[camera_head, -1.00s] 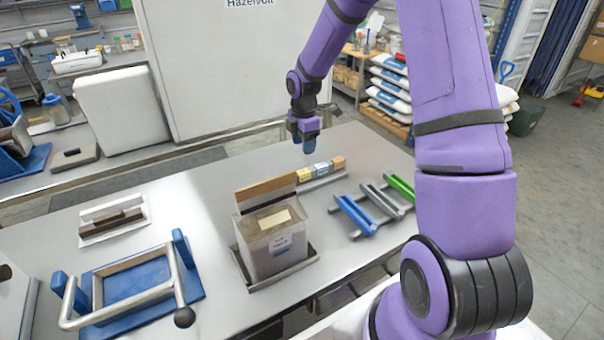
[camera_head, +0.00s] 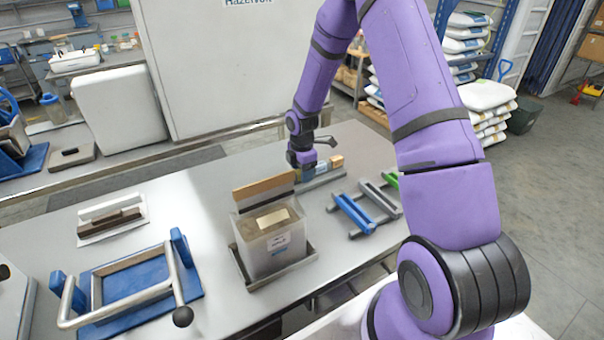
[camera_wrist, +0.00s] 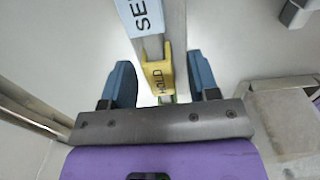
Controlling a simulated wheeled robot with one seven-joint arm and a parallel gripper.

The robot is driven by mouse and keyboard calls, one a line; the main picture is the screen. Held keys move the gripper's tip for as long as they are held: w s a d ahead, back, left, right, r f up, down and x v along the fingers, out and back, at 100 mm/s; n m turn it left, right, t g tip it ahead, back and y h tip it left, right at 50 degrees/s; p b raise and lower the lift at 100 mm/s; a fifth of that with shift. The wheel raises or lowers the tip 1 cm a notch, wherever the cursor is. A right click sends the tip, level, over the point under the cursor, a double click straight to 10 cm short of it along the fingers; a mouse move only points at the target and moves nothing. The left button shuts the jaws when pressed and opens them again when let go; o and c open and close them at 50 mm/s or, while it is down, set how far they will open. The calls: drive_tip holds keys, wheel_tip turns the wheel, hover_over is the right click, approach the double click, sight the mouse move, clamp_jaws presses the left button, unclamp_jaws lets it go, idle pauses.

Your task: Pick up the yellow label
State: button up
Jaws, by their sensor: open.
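The yellow label (camera_wrist: 157,78) shows in the wrist view, with dark lettering that seems to read HOLD. It sits on a narrow rail, beside a pale blue label (camera_wrist: 141,17) marked SET. My gripper (camera_wrist: 162,78) is open, its two blue fingers on either side of the yellow label with gaps to it. In the head view my gripper (camera_head: 307,167) is down at the label rail (camera_head: 322,178) behind the hopper box, and it hides the yellow label there. Part of the pale blue label and a tan block (camera_head: 336,161) show to its right.
The clear hopper box (camera_head: 275,254) with its raised tan lid (camera_head: 264,187) stands close to the left of my gripper. Blue (camera_head: 355,213) and green (camera_head: 391,180) handled rails lie to the right. A blue press frame (camera_head: 130,285) is at the left front.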

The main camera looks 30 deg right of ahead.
drive_tip(key=shift+f, duration=0.1)
drive_tip(key=c, duration=1)
